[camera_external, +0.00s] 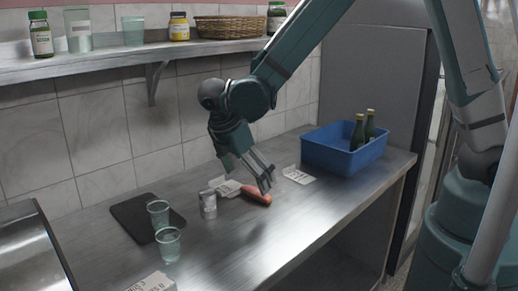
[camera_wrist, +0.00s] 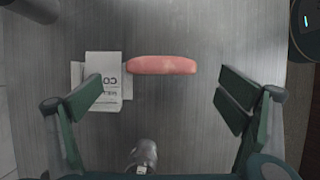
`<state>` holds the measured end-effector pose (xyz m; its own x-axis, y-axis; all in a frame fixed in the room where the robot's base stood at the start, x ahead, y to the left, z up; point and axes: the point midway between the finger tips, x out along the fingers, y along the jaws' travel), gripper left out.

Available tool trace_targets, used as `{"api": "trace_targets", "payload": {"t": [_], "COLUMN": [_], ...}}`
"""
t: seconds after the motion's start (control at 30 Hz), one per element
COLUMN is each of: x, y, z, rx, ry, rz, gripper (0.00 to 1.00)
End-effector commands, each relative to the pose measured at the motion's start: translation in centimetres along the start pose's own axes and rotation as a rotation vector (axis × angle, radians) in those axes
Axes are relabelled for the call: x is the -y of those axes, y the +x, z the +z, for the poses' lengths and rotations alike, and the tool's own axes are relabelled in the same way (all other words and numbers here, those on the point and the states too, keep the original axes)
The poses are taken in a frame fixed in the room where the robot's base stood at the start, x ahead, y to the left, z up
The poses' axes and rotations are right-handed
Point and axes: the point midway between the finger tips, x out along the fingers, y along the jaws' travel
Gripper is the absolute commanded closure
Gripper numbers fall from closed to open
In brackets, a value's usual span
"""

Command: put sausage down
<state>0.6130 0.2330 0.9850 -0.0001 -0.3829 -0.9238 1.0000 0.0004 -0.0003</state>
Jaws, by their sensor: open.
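The sausage (camera_external: 257,192) is a short reddish-pink piece lying on the steel counter. It also shows in the wrist view (camera_wrist: 162,65), lying crosswise at the upper middle, beyond the fingertips. Its left end is beside a folded white paper with print (camera_wrist: 106,82). My gripper (camera_external: 267,180) is above the counter, just by the sausage, with its fingers pointing down. In the wrist view my gripper (camera_wrist: 161,85) has its two fingers wide apart, with nothing between them. The gap between the fingers and the sausage is hard to judge.
A silver can (camera_external: 208,204), two clear cups (camera_external: 168,244) and a black board (camera_external: 133,217) are to the left. A white card (camera_external: 299,174) lies to the right. A blue crate (camera_external: 336,158) with green bottles stands at the far right. The front middle of the counter (camera_external: 270,230) is clear.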

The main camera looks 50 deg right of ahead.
Motion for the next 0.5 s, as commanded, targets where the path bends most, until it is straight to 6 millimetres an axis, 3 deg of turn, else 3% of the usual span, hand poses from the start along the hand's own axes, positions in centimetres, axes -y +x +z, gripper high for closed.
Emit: {"api": "trace_targets", "payload": {"t": [0.5], "x": [0.03], "y": [0.84], "z": [0.05], "rx": [0.000], "ry": [0.000], "rz": [0.000], "gripper": [0.05]}}
